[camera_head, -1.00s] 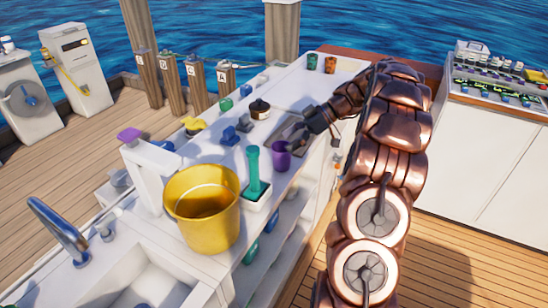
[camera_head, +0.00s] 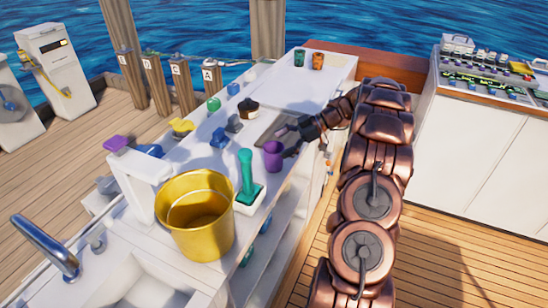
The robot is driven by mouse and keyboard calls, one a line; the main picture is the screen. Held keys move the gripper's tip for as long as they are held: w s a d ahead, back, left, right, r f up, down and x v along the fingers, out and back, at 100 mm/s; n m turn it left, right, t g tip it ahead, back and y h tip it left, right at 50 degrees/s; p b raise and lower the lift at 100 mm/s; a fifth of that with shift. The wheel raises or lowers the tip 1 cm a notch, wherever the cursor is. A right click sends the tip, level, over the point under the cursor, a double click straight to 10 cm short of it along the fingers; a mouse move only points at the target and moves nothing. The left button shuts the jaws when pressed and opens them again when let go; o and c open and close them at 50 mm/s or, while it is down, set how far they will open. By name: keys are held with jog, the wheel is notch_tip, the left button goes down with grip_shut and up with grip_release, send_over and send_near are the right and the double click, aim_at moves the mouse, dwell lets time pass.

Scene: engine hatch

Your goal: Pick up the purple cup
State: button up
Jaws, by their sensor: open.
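The purple cup (camera_head: 272,156) stands upright on the white counter, just right of a green-handled tool. My gripper (camera_head: 285,143) is at the right and far side of the cup, at the end of my copper-coloured arm. Its dark fingers are open and very close to the cup. I cannot tell whether they touch it. The fingers are small here and partly hard to make out.
A gold bucket (camera_head: 196,216) stands near the sink (camera_head: 135,283). The green-handled tool (camera_head: 247,178) sits in a white holder close to the cup. Small coloured items line the counter's far-left side.

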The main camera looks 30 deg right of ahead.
jog(key=shift+p+x, duration=0.3)
jog(key=shift+x, duration=1.15)
jog(key=shift+f, duration=0.1)
jog(key=c, duration=1.3)
